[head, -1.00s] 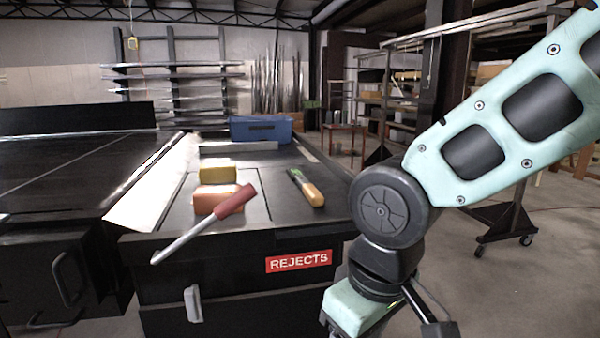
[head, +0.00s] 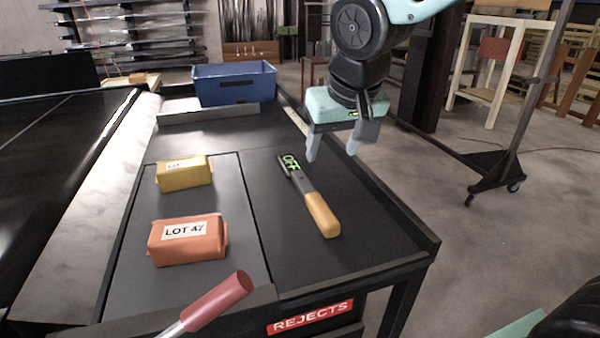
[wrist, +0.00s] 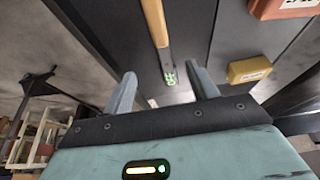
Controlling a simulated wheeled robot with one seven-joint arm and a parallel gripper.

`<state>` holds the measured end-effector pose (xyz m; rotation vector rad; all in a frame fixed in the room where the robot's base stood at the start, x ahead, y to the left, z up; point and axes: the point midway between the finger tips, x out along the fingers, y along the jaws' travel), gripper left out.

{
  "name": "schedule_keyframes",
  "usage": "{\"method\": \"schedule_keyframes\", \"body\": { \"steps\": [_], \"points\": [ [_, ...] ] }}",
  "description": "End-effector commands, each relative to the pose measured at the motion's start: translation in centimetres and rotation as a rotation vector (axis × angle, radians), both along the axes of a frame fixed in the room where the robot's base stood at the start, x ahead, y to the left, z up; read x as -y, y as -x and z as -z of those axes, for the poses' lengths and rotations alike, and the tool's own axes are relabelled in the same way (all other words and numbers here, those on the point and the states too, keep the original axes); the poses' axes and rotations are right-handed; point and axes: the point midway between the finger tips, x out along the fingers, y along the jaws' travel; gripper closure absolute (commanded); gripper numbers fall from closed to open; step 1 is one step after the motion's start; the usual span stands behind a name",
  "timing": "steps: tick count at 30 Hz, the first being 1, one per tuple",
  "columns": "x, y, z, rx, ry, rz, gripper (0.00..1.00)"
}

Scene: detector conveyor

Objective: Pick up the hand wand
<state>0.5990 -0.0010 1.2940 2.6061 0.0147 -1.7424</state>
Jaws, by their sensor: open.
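The hand wand (head: 311,197) lies flat on the black table, with a tan handle toward the front edge and a dark head with a green display reading OFF. My gripper (head: 333,153) is above the table, just right of the wand's head end, fingers pointing down, open and empty. In the wrist view the wand (wrist: 157,32) lies beyond the gap between my fingertips (wrist: 165,82), its green display in line with the gap. Nothing is between the fingers.
A yellow block (head: 184,175) and an orange LOT 47 block (head: 187,242) sit left of the wand. A blue bin (head: 234,84) stands at the back. A red-handled rod (head: 219,301) is at the front edge above the REJECTS label (head: 310,317). A raised rim (head: 400,215) edges the right side.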

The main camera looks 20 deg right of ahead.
Motion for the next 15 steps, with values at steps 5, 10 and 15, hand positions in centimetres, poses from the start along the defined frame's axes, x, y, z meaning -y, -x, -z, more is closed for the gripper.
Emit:
{"method": "schedule_keyframes", "body": {
  "steps": [5, 10, 15],
  "points": [
    [0.0, -0.9, 2.3, -0.007, 0.001, 0.001, 0.42],
    [0.0, -2.2, 5.7, -0.007, 0.001, -0.001, 0.42],
    [-0.1, -3.5, 8.9, -0.006, 0.0, -0.001, 0.42]
  ]
}}
